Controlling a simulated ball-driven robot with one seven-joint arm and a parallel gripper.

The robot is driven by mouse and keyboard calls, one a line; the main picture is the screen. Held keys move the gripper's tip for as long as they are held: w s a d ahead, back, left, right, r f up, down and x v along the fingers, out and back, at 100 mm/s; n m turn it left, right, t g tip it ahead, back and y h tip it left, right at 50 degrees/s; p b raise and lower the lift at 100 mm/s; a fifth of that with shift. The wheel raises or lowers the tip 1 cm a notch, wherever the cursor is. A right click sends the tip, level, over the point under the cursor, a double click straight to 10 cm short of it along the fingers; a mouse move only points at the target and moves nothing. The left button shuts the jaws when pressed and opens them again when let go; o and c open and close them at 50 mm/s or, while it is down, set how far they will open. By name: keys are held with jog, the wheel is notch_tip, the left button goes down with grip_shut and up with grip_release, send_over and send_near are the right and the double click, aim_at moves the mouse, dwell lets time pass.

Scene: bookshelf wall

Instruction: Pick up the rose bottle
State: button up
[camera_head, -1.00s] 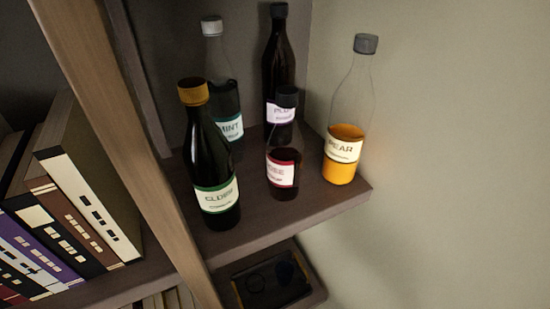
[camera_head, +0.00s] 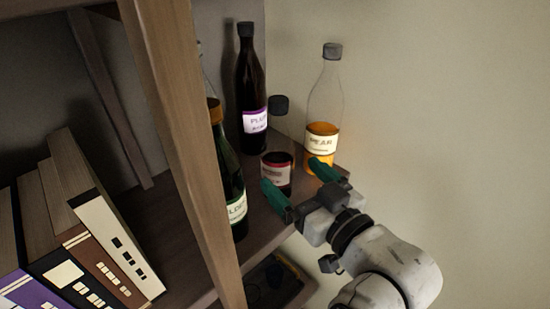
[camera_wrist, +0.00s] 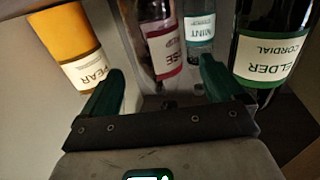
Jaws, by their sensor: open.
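The rose bottle (camera_head: 277,172) stands upright on the shelf, with clear glass, a dark cap, dark red contents and a pink-and-white label. It also shows in the wrist view (camera_wrist: 162,45), upside down, in the gap ahead of the fingers. My gripper (camera_head: 298,182) is open and empty, its green fingers pointing at the bottle from the front of the shelf. In the wrist view my gripper (camera_wrist: 160,72) has one finger to each side of the bottle's line. I cannot tell whether the fingers reach around it. Its lower part is partly hidden by a finger in the head view.
The pear bottle (camera_head: 322,135) stands close right of the rose bottle, near a finger. The elder bottle (camera_head: 235,195) stands left, partly behind the wooden post (camera_head: 185,130). The plum bottle (camera_head: 250,95) is behind. The mint bottle (camera_wrist: 199,30) is mostly hidden. Books (camera_head: 110,235) fill the left.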

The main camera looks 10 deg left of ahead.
aim_at(278, 160)
jog(key=shift+f+p+x, duration=0.2)
jog(key=shift+p+x, duration=0.9)
jog(key=shift+x, duration=2.05)
jog(key=shift+d, duration=0.1)
jog(key=shift+c, duration=0.2)
jog(key=c, duration=1.3)
jog(key=shift+r, duration=0.15)
jog(key=shift+c, duration=0.2)
